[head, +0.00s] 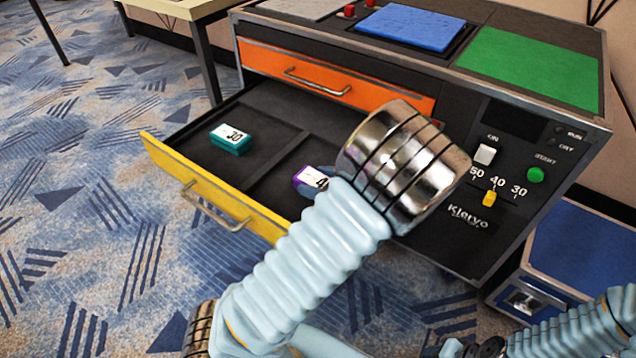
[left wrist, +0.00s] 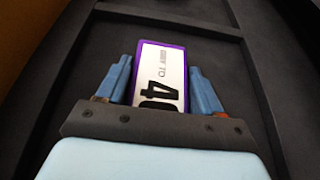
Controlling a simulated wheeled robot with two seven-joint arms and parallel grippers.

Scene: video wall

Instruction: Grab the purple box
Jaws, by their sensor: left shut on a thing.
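The purple box (head: 308,181) has a white top label with a "4" showing. It lies in the open drawer (head: 258,140) of the black console, partly hidden by my left arm. The left gripper is shut on the box, which sits low against the dark drawer floor. In the head view my arm mostly hides this gripper. My right arm shows at the bottom right, but its gripper is not in view.
A teal box (head: 231,139) labelled "30" lies in the drawer's left compartment. A yellow drawer front (head: 215,200) with a metal handle and low dividers surround the boxes. A shut orange drawer (head: 330,78) is above. Blue (head: 410,27) and green (head: 530,66) panels top the console.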

